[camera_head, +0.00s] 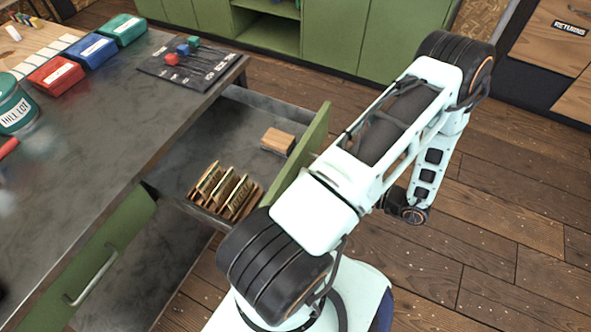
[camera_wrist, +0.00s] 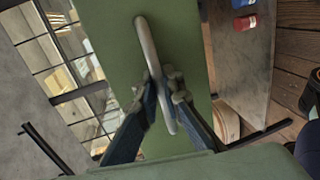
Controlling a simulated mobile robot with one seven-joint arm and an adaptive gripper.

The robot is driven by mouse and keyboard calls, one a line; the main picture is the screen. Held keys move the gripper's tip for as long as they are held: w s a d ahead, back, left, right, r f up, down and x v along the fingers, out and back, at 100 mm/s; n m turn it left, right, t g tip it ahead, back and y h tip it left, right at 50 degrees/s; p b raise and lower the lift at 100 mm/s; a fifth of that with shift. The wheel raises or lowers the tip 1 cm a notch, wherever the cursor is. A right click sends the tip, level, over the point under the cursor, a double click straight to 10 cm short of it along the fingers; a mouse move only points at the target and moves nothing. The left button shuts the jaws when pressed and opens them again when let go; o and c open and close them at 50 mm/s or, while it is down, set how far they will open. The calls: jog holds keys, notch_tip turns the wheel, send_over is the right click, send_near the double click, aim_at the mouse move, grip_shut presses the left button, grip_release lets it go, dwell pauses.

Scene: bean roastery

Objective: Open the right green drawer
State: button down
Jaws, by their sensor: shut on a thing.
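The right green drawer (camera_head: 316,132) stands pulled out from under the dark counter, its inside showing in the head view. In it are a wooden block (camera_head: 278,141) and a rack of upright tan cards (camera_head: 228,190). In the wrist view, the green drawer front (camera_wrist: 185,25) fills the middle, with a pale bar handle (camera_wrist: 148,45) across it. My gripper (camera_wrist: 166,84) is shut on the handle, one dark finger on each side. In the head view, my arm and the drawer front hide the gripper and this handle.
The counter (camera_head: 95,130) holds red (camera_head: 57,76), blue (camera_head: 91,51) and green (camera_head: 123,29) boxes, a dark mat (camera_head: 190,68) and a labelled tin (camera_head: 14,105). Another green drawer (camera_head: 110,255) with a bar handle is at the left. Plank floor lies open at the right.

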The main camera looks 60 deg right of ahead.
jog(key=shift+s, duration=0.55)
jog(key=c, duration=2.1)
grip_release()
jog(key=v, duration=1.2)
jog(key=shift+d, duration=0.1)
